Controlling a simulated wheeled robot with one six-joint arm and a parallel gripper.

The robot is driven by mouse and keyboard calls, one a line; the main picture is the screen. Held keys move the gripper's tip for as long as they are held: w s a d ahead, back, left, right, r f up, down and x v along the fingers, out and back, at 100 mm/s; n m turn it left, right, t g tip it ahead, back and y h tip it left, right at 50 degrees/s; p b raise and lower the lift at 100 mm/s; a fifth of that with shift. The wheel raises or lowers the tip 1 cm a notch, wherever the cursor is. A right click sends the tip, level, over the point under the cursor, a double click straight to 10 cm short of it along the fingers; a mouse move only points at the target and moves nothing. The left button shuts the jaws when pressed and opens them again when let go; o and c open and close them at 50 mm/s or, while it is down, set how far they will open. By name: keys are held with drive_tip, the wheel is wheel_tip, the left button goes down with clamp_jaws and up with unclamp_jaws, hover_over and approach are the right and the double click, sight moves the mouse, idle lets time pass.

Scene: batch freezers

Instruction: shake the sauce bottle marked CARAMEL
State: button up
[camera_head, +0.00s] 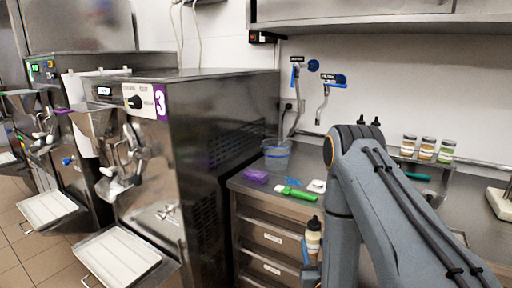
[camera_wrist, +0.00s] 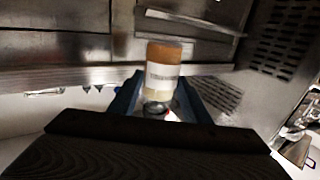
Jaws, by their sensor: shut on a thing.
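A sauce bottle (camera_head: 313,241) with a black cap, a pale tan body and a light label stands about upright in front of the counter drawers, just left of my arm. In the wrist view the bottle (camera_wrist: 163,68) sits between the two dark blue fingers of my gripper (camera_wrist: 158,103), with its tan end pointing away from the camera. The label's print is too small and blurred to read. My gripper (camera_head: 309,268) is shut on this bottle and holds it off the floor; my arm hides part of it in the head view.
The batch freezer marked 3 (camera_head: 215,150) stands left, with a white tray (camera_head: 118,258) in front. Drawers (camera_head: 268,237) are close behind the bottle.

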sight(316, 231)
drive_tip(key=shift+w+f, duration=0.15)
drive_tip(key=shift+f, duration=0.2)
drive_tip(key=shift+r, duration=3.45)
drive_tip(key=shift+f, duration=3.55)
drive_tip(key=shift+f, duration=0.15)
